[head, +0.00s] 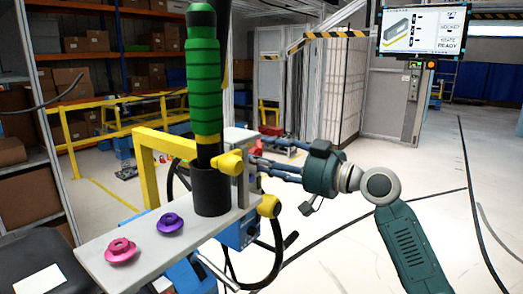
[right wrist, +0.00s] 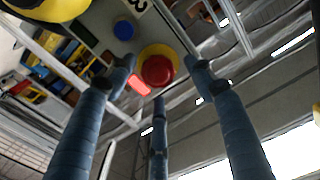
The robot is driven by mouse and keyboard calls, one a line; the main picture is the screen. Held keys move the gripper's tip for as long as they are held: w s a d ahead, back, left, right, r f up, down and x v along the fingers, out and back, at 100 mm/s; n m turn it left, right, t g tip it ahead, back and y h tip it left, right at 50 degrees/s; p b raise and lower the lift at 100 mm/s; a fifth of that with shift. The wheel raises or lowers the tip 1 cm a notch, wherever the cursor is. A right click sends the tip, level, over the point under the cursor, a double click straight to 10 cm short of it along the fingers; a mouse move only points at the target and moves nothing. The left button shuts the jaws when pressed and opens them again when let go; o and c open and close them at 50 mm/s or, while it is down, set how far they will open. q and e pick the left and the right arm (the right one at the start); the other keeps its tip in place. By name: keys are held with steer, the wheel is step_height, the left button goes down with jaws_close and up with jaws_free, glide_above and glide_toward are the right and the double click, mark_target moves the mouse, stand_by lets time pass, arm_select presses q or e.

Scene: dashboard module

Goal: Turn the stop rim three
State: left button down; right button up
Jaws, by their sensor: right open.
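In the right wrist view a round red stop button (right wrist: 158,70) with a yellow rim (right wrist: 160,49) around it sits on a grey panel (right wrist: 98,30). The fingers of my right gripper (right wrist: 160,78) are spread open, with one on each side of the button and one below it. I cannot tell whether they touch the rim. In the head view the right gripper (head: 262,168) points left at an upright plate (head: 243,186) on the dashboard module. The stop button's face is hidden there. My left gripper is not in view.
The module's grey shelf (head: 142,243) carries a pink knob (head: 121,251), a purple knob (head: 170,223) and a tall green-handled lever (head: 204,80) in a black socket. A blue round button (right wrist: 124,30) is near the stop button.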

steer(key=shift+w+a+f, duration=0.1)
steer(key=shift+w+a, duration=0.2)
steer(key=shift+a, duration=0.1)
steer(key=shift+c, duration=0.3)
